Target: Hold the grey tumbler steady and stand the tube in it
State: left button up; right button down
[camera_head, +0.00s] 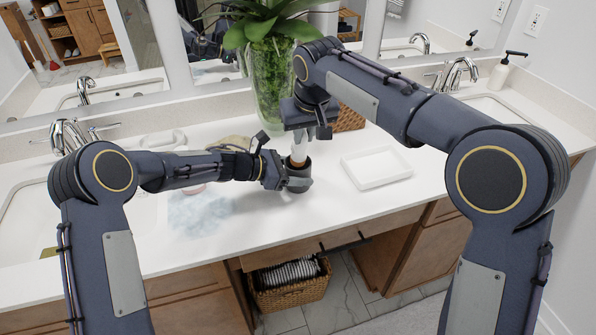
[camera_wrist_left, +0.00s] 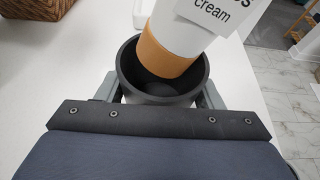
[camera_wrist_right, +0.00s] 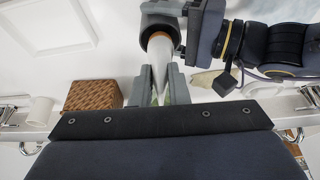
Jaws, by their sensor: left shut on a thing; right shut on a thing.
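The dark grey tumbler (camera_head: 304,170) stands on the white counter; its open mouth shows in the left wrist view (camera_wrist_left: 128,72). My left gripper (camera_head: 296,182) is shut around it, one finger on each side. The white tube (camera_head: 299,150), with an orange-brown cap and the word "cream" in the left wrist view (camera_wrist_left: 200,30), hangs cap down. My right gripper (camera_wrist_right: 159,78) is shut on the tube from above. The cap (camera_wrist_left: 160,60) is at the tumbler's mouth, its lower end appearing just inside the rim, and the tube leans slightly.
A shallow white tray (camera_head: 376,167) lies to the right of the tumbler. A glass vase with a green plant (camera_head: 268,90) and a wicker box (camera_head: 349,118) stand behind. A pale blue cloth-like patch (camera_head: 200,211) lies to the left. The counter's front edge is close.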

jog(key=shift+f, duration=0.9)
jog(key=c, duration=1.3)
grip_release()
jog(key=shift+r, duration=0.1)
jog(key=v, duration=1.2)
pick_arm(q)
jog(key=o, duration=1.2)
jog(key=shift+c, duration=0.2)
